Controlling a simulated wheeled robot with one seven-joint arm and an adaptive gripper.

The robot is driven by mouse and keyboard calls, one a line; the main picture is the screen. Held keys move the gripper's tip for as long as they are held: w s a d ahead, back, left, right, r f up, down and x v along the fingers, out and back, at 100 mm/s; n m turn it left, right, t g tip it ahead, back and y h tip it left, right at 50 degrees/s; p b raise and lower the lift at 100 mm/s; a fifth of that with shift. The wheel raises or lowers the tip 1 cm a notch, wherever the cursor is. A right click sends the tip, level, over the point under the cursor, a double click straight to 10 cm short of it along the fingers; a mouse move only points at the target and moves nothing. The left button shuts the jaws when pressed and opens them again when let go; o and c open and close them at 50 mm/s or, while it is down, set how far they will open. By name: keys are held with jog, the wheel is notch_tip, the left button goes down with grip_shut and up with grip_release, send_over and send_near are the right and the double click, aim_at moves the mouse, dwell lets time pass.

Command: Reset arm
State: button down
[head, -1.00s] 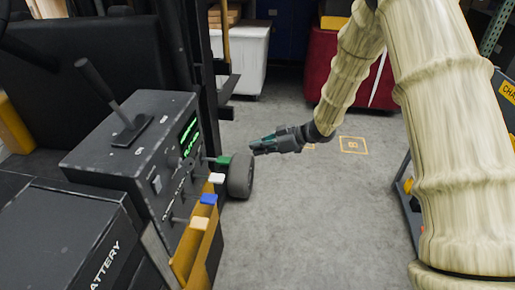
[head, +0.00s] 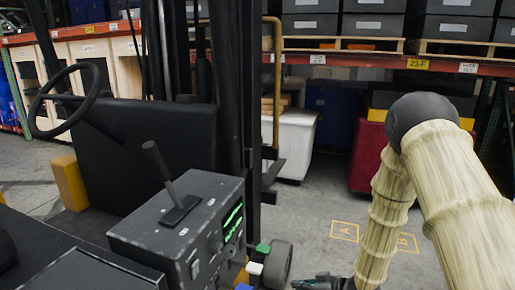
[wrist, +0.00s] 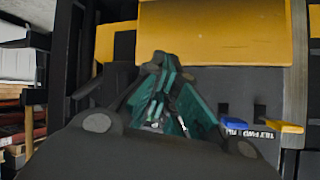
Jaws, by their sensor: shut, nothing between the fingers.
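My gripper (head: 318,284) is at the bottom edge of the head view, partly cut off, at the end of my cream-sleeved arm. It is just right of the forklift's control box (head: 185,232). In the wrist view my gripper (wrist: 165,75) has its dark teal fingers together, with nothing held. Beyond the fingers is a yellow panel (wrist: 215,35) of the forklift. A blue lever (wrist: 232,123) and a yellow lever (wrist: 285,127) show to the right of the fingers, apart from them.
The forklift's steering wheel (head: 65,100) and black mast stand at left. A white bin (head: 295,142) and a red bin (head: 368,155) stand behind, under racks with dark totes (head: 372,20). Grey floor with orange marked squares (head: 344,231) is clear between.

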jog(key=s+d+f+m+h, duration=0.2)
jog(key=s+f+m+h, duration=0.15)
jog(key=s+f, duration=0.7)
jog(key=s+d+f+m+g+h, duration=0.1)
jog(key=s+d+f+g, duration=0.1)
jog(key=s, duration=0.8)
jog(key=s+d+f+m+g+h, duration=0.2)
jog(key=s+f, duration=0.1)
jog(key=s, duration=0.7)
jog(key=s+d+f+m+g+h, duration=0.2)
jog(key=s, duration=0.8)
jog(key=shift+d+f+g, duration=0.15)
jog(key=shift+f+g, duration=0.05)
jog(key=shift+g, duration=0.1)
jog(key=shift+w+h, duration=0.1)
jog(key=shift+h, duration=0.15)
